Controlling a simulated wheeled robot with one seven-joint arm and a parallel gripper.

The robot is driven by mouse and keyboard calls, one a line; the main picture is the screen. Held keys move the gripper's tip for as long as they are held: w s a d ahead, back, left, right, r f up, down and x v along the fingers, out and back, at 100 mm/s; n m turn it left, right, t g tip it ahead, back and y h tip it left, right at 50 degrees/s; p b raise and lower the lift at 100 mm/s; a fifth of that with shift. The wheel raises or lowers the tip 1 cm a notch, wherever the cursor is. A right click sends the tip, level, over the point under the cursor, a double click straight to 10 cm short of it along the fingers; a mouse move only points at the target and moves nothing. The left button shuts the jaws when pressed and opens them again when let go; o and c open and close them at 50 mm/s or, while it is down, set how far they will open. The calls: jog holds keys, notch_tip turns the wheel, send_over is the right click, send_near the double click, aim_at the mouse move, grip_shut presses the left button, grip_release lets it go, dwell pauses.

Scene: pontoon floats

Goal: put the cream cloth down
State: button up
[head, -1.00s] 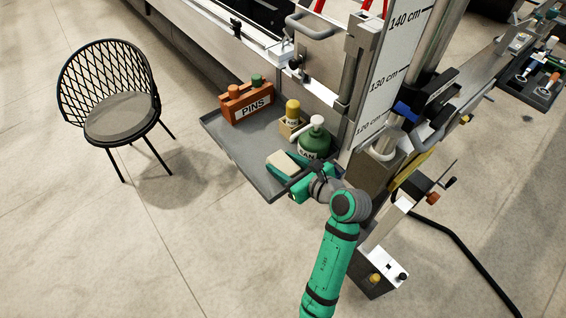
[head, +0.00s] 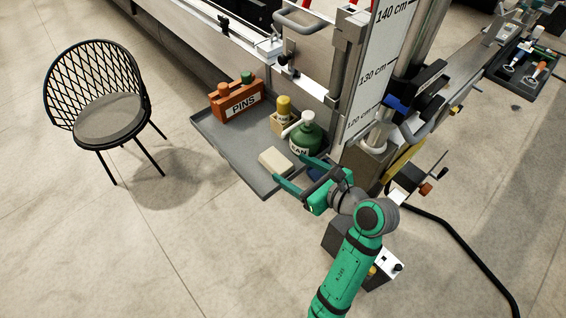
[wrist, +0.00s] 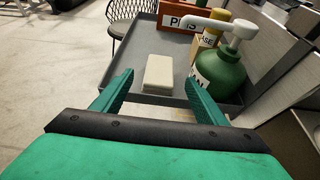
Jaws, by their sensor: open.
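The cream cloth (head: 276,160) is a folded pale block lying flat on the grey tray (head: 225,148), near its front edge. It also shows in the wrist view (wrist: 158,74), ahead of and between my fingers. My gripper (head: 291,172) is open and empty, and stands just back from the cloth at the tray's front edge. In the wrist view both green fingers (wrist: 160,92) are spread wide, with a gap between them and the cloth.
A green pump bottle (head: 305,135) stands on the tray right of the cloth. A yellow-capped container (head: 283,108) and an orange PINS box (head: 237,103) are further back. The tray's left part is bare. A black chair (head: 100,105) stands on the floor at left.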

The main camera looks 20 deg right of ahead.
jog(key=s+a+r+m+t+y, duration=0.4)
jog(key=s+a+m, duration=0.2)
jog(key=a, duration=0.5)
jog(key=s+a+r+m+t+y, duration=0.4)
jog(key=s+a, duration=0.3)
jog(key=a, duration=0.4)
jog(key=s+d+f+m+g+h, duration=0.1)
jog(key=s+f+m+h, duration=0.5)
jog(key=m, duration=0.9)
jog(key=s+d+f+m+g+h, duration=0.1)
jog(key=s+f+m+g+h, duration=0.3)
jog(key=s+f+m, duration=0.5)
notch_tip(320, 180, down, 3)
jog(key=m+h, duration=0.2)
jog(key=m, duration=0.4)
jog(key=shift+d+f+g+h, duration=0.15)
jog(key=shift+d+g+h, duration=0.05)
jog(key=shift+g+h, duration=0.1)
